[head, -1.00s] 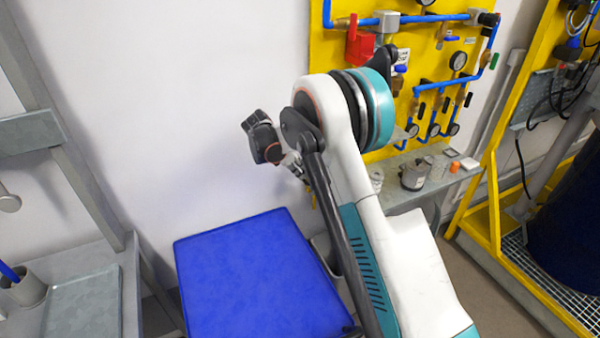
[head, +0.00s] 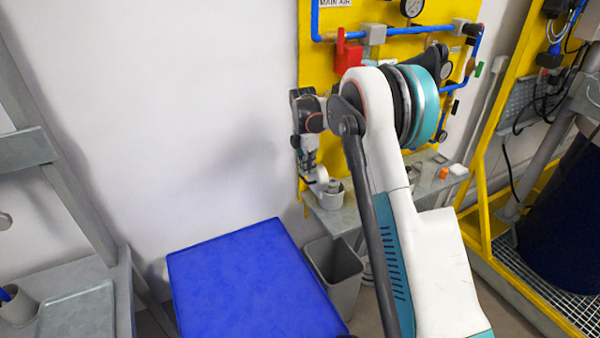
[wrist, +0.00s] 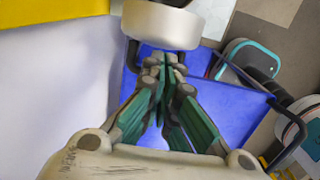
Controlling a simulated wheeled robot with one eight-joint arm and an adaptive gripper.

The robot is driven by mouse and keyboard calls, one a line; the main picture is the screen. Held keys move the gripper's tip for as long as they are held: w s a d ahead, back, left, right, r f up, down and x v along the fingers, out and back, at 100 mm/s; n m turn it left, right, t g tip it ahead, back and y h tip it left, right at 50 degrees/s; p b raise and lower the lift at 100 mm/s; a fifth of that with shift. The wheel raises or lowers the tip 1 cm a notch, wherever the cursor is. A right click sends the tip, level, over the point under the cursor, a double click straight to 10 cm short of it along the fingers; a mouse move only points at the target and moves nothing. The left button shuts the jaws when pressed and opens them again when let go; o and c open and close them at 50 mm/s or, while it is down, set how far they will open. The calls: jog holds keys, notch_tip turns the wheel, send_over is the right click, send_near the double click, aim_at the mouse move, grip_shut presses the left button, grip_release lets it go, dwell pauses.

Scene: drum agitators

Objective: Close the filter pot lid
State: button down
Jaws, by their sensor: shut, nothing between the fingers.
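The filter pot (head: 330,198) is a small grey metal pot on the grey shelf under the yellow panel. A pale rounded part (head: 320,180), perhaps its lid, shows at its upper left, just below my gripper (head: 309,170). I cannot tell the lid's exact angle. In the wrist view, my gripper (wrist: 168,68) has its green-lined fingers together and empty. A beige round metal part (wrist: 163,22), the pot or its lid, lies just beyond the fingertips. Whether they touch is unclear.
The shelf (head: 340,218) also holds a small orange item (head: 443,173) to the right. The yellow panel (head: 318,75) with blue pipes and a red valve part (head: 349,57) stands behind. A blue-topped surface (head: 250,285) and a grey bin (head: 335,275) are below.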

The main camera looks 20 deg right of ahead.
jog(key=shift+w+d+r+y, duration=0.15)
jog(key=shift+d+r+y, duration=0.1)
jog(key=shift+d+y, duration=0.5)
jog(key=shift+w+d+r, duration=0.15)
jog(key=shift+d, duration=0.65)
jog(key=shift+a, duration=0.1)
